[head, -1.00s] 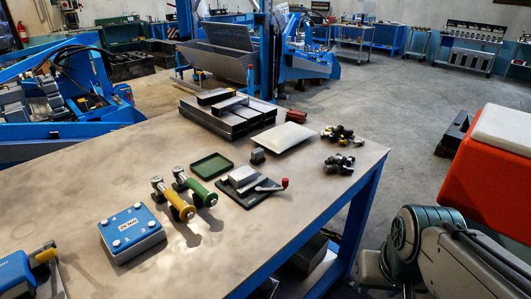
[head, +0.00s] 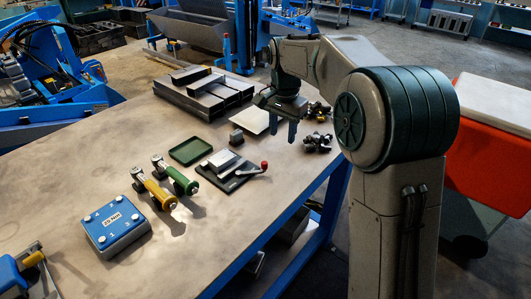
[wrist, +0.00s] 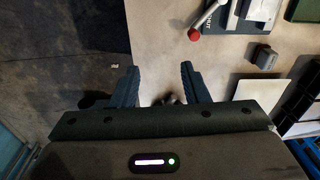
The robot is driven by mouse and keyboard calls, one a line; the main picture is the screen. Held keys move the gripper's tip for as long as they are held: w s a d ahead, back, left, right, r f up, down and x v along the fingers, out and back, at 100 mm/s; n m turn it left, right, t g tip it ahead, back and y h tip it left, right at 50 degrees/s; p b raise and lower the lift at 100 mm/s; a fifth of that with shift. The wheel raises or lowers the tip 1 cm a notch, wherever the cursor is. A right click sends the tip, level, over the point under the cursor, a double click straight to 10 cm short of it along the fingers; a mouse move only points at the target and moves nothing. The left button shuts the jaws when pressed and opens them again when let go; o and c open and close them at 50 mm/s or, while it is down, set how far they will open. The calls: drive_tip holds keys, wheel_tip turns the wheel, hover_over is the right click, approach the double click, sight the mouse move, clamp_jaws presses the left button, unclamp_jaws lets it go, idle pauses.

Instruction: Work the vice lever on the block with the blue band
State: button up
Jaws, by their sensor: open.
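The vice (head: 235,174) sits on the table, a black base plate with a pale metal block on it. Its lever (head: 250,171) is a grey bar ending in a red knob (head: 264,165), pointing right. In the wrist view the lever (wrist: 209,17) and red knob (wrist: 194,34) show at the top, with the vice cut by the edge. I cannot make out a clear blue band on the block. My gripper (head: 283,131) points down over the right part of the table, beyond the vice and apart from it. Its fingers (wrist: 158,72) are open with nothing between them.
A small grey block (head: 236,136) and a green tray (head: 192,151) stand near the vice. Yellow (head: 158,193) and green (head: 180,181) handled tools lie left. Dark clamp-like parts (head: 318,143) lie near my gripper. A pale plate (head: 252,119) and metal bars (head: 205,96) are behind.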

drive_tip(key=m+p, duration=0.1)
drive_tip(key=m, duration=0.1)
hover_over(265, 162)
drive_tip(key=f, duration=0.2)
drive_tip(key=shift+g, duration=0.3)
wheel_tip(265, 162, down, 14)
drive_tip(key=shift+r+p, duration=0.1)
drive_tip(key=shift+p, duration=0.95)
clamp_jaws()
